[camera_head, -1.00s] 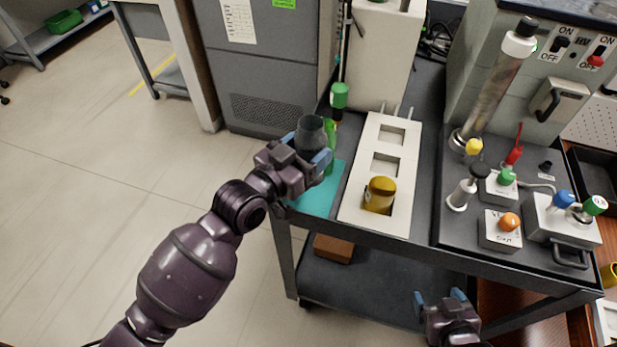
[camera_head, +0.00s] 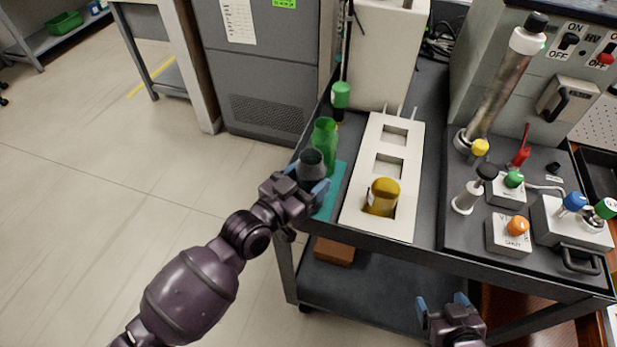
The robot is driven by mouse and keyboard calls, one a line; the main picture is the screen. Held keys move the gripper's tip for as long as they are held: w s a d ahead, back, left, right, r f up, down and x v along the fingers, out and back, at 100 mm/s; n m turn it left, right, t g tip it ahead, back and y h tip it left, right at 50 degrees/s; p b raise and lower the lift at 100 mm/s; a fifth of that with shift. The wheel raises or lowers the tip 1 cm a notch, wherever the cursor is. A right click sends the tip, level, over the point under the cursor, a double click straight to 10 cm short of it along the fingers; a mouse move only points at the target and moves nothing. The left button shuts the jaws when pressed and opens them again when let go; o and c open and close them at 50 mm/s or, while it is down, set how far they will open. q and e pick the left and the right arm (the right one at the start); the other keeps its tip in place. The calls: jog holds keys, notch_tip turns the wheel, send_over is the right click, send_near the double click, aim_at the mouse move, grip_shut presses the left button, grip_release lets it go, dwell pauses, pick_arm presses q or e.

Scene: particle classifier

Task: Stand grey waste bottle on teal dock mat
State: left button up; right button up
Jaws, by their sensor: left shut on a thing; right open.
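The grey waste bottle (camera_head: 311,162) is held upright in my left gripper (camera_head: 309,188), which is shut around it. The bottle is over the teal dock mat (camera_head: 329,203), at the cart's left front corner. The gripper hides the bottle's base, so I cannot tell whether it touches the mat. A green bottle (camera_head: 325,140) stands just behind the grey one. My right gripper (camera_head: 444,306) is open and empty, low in front of the cart's front edge.
A white rack (camera_head: 351,219) with square openings stands right of the mat, with a yellow bottle (camera_head: 382,196) in its front opening. A green-capped bottle (camera_head: 341,97) is farther back. Valves and a metal column (camera_head: 500,88) fill the right side.

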pick_arm(q)
jog(key=shift+f, duration=0.2)
jog(key=o, duration=1)
jog(key=shift+r, duration=0.2)
jog(key=shift+s+a, duration=0.15)
jog(key=shift+a, duration=0.05)
jog(key=v, duration=1.1)
jog(key=shift+s, duration=0.25)
jog(key=shift+a, duration=0.15)
jog(key=s+a+f+n+g+y, duration=0.1)
jog(key=s+a+f+n+y, duration=0.2)
jog(key=s+a+f+y, duration=0.2)
jog(key=s+a+f+n+g+y, duration=0.1)
jog(key=s+a+f+n+y, duration=0.3)
jog(key=a+f, duration=0.6)
jog(key=s+a+y, duration=0.2)
jog(key=a+y, duration=0.1)
jog(key=a, duration=0.1)
jog(key=shift+s+a+f, duration=0.2)
jog(key=shift+s+f, duration=0.1)
jog(key=shift+f, duration=0.1)
